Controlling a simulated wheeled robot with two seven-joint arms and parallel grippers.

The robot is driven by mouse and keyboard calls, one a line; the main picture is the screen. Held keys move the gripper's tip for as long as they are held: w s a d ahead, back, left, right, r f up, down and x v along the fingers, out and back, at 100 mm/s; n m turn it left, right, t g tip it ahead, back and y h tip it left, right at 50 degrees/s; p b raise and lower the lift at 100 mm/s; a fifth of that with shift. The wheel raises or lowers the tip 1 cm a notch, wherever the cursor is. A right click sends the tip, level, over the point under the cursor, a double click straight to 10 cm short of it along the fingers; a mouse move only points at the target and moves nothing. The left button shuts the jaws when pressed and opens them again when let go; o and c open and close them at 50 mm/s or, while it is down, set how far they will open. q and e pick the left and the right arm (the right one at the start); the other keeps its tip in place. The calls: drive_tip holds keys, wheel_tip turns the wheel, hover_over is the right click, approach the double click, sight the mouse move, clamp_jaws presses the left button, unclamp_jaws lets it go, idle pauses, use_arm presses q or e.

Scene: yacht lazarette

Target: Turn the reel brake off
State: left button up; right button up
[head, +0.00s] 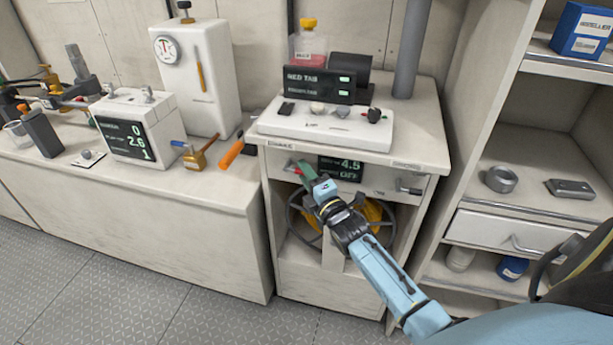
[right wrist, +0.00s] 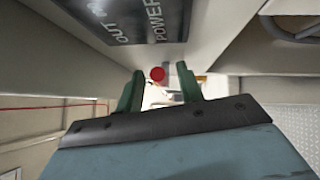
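The reel (head: 372,214), with a yellow line or hose, sits in the open bay of the middle cabinet, partly hidden by my right arm. A small red knob (head: 291,164) shows on the cabinet front above it, left of a dark display (head: 341,169) reading 4.5 and OFF. Whether this knob is the brake's, I cannot tell. My right gripper (head: 302,172) is just beside it. In the right wrist view the red knob (right wrist: 157,73) shows between the tips of two parted green fingers (right wrist: 159,84), with no clear contact. My left gripper is not in view.
A metal handle (head: 409,187) sits on the front right of the display. The cabinet top (head: 425,115) overhangs the front and carries a white tray (head: 320,128). An orange-handled tool (head: 231,153) lies on the left bench. Open shelves (head: 530,160) stand at right.

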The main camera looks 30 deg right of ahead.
clamp_jaws()
idle(0.4)
